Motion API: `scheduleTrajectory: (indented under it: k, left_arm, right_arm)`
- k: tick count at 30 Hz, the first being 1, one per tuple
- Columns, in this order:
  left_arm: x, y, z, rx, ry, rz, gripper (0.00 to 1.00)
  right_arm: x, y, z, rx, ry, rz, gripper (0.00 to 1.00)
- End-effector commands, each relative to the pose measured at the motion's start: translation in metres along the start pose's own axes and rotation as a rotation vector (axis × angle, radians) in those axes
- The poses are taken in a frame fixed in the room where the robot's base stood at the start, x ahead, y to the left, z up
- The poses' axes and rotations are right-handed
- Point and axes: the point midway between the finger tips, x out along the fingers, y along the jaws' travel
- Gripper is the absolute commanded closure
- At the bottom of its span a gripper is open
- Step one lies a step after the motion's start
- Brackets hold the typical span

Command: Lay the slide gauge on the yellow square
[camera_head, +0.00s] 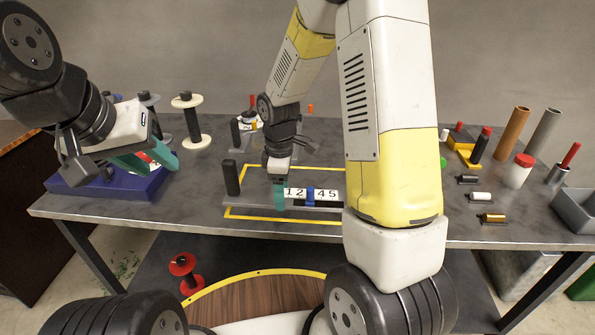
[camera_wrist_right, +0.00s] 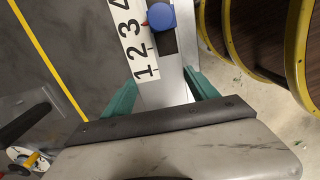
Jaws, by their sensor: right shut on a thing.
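The slide gauge is a long grey bar with a number strip (camera_head: 325,195), a blue slider (camera_head: 310,194) and a black upright post (camera_head: 232,178) at its left end. My right gripper (camera_head: 279,196) is shut on its bar, between the post and the slider. In the right wrist view, the teal fingers (camera_wrist_right: 160,100) sit on both sides of the bar by the 1. The yellow square (camera_head: 240,218) is an outline on the table; the gauge is over it, and my arm hides its right part. Any gap beneath the gauge is unclear. My left gripper (camera_head: 148,160) is open above a blue block.
The blue block (camera_head: 70,185) is at the table's left. Spools (camera_head: 190,120) stand behind it. Tubes (camera_head: 512,133), a red-capped jar (camera_head: 518,172) and a grey bin (camera_head: 575,208) are on the right. The table's front edge is close to the square.

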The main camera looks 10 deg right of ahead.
Motion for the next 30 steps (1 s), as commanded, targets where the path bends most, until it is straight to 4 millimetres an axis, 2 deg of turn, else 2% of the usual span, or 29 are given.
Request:
scheduleTrajectory:
  k: [1, 6, 12, 17, 25, 30]
  left_arm:
    - [0.0, 0.0, 0.0, 0.0, 0.0, 0.0, 0.64]
    - [0.0, 0.0, 0.0, 0.0, 0.0, 0.0, 0.64]
    - [0.0, 0.0, 0.0, 0.0, 0.0, 0.0, 0.64]
    - [0.0, 0.0, 0.0, 0.0, 0.0, 0.0, 0.64]
    - [0.0, 0.0, 0.0, 0.0, 0.0, 0.0, 0.64]
    - [0.0, 0.0, 0.0, 0.0, 0.0, 0.0, 0.64]
  right_arm:
    - [0.002, 0.013, 0.007, 0.007, 0.001, 0.001, 0.95]
    - [0.006, 0.051, 0.031, 0.007, 0.0, 0.001, 0.95]
    - [0.009, 0.085, 0.05, 0.005, 0.001, 0.0, 0.95]
    - [0.011, 0.094, 0.056, 0.003, 0.0, -0.001, 0.95]
    - [0.042, 0.093, 0.056, 0.003, -0.002, -0.003, 0.95]
    - [0.045, 0.094, 0.056, 0.003, 0.0, 0.0, 0.95]
